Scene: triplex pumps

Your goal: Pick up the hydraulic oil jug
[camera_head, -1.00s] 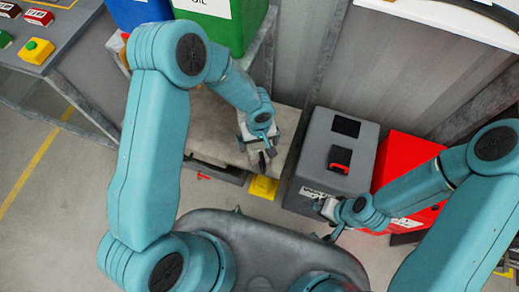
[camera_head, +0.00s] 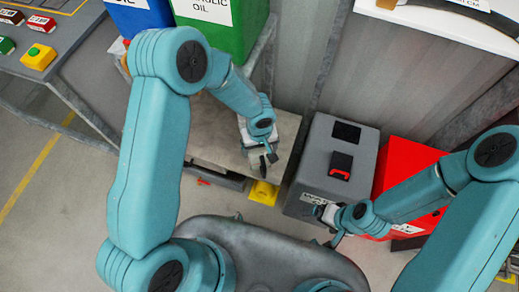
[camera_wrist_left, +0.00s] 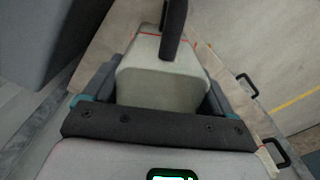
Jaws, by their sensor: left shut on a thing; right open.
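A pale grey jug-like container (camera_wrist_left: 163,75) with a dark upright bar at its top and a thin red line sits between the fingers of my left gripper (camera_wrist_left: 160,100) in the left wrist view. In the head view that gripper (camera_head: 262,160) is shut over the grey bench top; the container is mostly hidden there. I cannot read a label on it. A green container (camera_head: 222,28) lettered "OIL" stands at the top, behind my left arm. My right gripper (camera_head: 325,213) is open, close to the front of a grey box, with its fingers small in view.
The grey bench (camera_head: 205,130) is under my left gripper. A grey box (camera_head: 325,150) with a red-and-black latch and a red cabinet (camera_head: 403,160) stand to the right. A blue container (camera_head: 137,15) is at top left, beside a control panel (camera_head: 38,35) with coloured buttons.

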